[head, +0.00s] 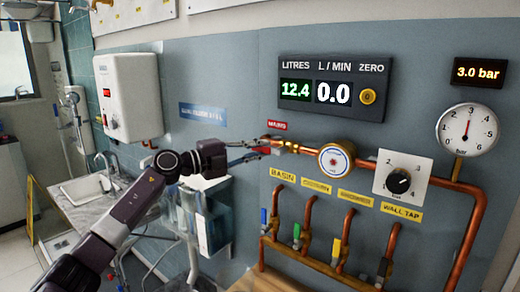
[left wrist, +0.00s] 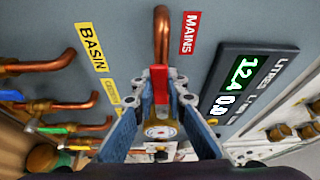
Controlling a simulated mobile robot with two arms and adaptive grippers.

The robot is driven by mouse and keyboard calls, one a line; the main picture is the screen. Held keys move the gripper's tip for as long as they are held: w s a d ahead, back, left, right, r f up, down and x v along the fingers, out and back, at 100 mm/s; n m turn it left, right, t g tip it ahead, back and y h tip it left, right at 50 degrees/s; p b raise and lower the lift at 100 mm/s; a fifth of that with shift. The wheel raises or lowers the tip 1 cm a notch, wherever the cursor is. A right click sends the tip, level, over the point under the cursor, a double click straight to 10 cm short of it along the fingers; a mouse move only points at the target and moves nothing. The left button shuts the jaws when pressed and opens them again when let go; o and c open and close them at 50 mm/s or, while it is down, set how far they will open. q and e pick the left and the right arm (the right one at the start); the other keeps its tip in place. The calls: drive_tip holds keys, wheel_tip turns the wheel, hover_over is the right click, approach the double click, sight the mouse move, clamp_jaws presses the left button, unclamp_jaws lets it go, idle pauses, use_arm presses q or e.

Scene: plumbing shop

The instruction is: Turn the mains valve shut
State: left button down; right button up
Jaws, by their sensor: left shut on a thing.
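The mains valve's red lever (left wrist: 160,84) shows between my fingers in the left wrist view, under the bend of the copper pipe (left wrist: 162,38) by the red MAINS label (left wrist: 189,33). My left gripper (head: 262,148) reaches the wall pipe at the MAINS label (head: 277,125) in the head view. Its fingers (left wrist: 160,90) are closed on the red lever. In the head view the fingers largely hide the lever; its exact angle to the pipe is hard to tell. My right gripper is not in view.
The display (head: 332,87) reads 12.4 litres and 0.0 L/min. The gauge (head: 468,129) stands near 3, with 3.0 bar (head: 479,72) above. A round meter (head: 336,160) and a knob plate (head: 402,180) sit right of the valve. Several branch taps (head: 338,248) hang below.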

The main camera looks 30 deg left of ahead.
use_arm(q)
drive_tip(key=shift+d+f+n+t, duration=0.1)
drive_tip(key=shift+f+n+t, duration=0.3)
drive_tip(key=shift+f+n, duration=0.45)
drive_tip(key=d+f+n+t+y+p, duration=0.1)
drive_tip(key=d+f+n+t+y, duration=0.1)
drive_tip(key=n, duration=0.8)
drive_tip(key=d+f+n+t+y+p, duration=0.2)
drive_tip(key=d+n+t+y, duration=0.1)
drive_tip(key=n, duration=0.7)
drive_tip(key=shift+s+d+f+y, duration=0.25)
drive_tip(key=shift+d+y, duration=0.4)
drive_tip(key=shift+y, duration=0.15)
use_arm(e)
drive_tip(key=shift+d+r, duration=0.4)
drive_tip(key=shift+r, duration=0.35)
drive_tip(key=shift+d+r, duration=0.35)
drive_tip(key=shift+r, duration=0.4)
use_arm(q)
drive_tip(key=shift+n, duration=0.25)
drive_tip(key=c, duration=1.9)
unclamp_jaws()
drive_tip(key=v, duration=1.2)
drive_tip(key=shift+f, duration=0.15)
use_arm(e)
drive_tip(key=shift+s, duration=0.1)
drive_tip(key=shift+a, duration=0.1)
